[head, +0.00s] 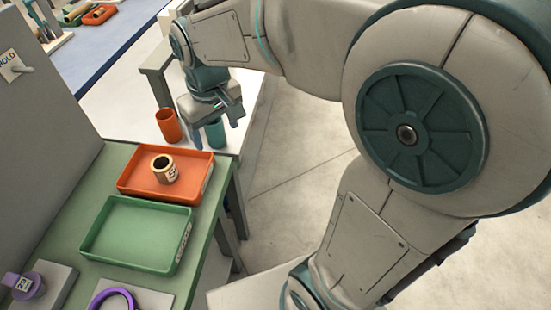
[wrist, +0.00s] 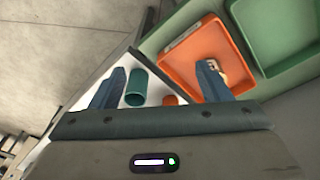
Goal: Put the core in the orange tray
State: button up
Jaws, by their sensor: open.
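The core (head: 164,168), a short tan ring with a dark hole and a white label, stands inside the orange tray (head: 130,186) on the green table. My gripper (head: 213,134) is open and empty, above and beyond the tray, near a green cup (head: 216,134). In the wrist view my gripper (wrist: 160,85) has its two blue fingers wide apart. There the core (wrist: 218,68) is partly hidden behind the right finger, inside the orange tray (wrist: 178,70). The core is apart from the gripper.
An empty green tray (head: 134,203) lies beside the orange tray. An orange cup (head: 169,125) stands on the white surface behind it. A purple ring (head: 113,295) and a purple labelled piece (head: 24,285) are at the front left. A grey panel (head: 40,130) rises at left.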

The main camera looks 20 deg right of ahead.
jog(key=s+d+f+m+t, duration=0.1)
jog(key=s+d+m, duration=0.3)
jog(key=s+d, duration=0.5)
jog(key=shift+s+f+m, duration=0.3)
jog(key=shift+s+f, duration=0.55)
jog(key=shift+d, duration=0.15)
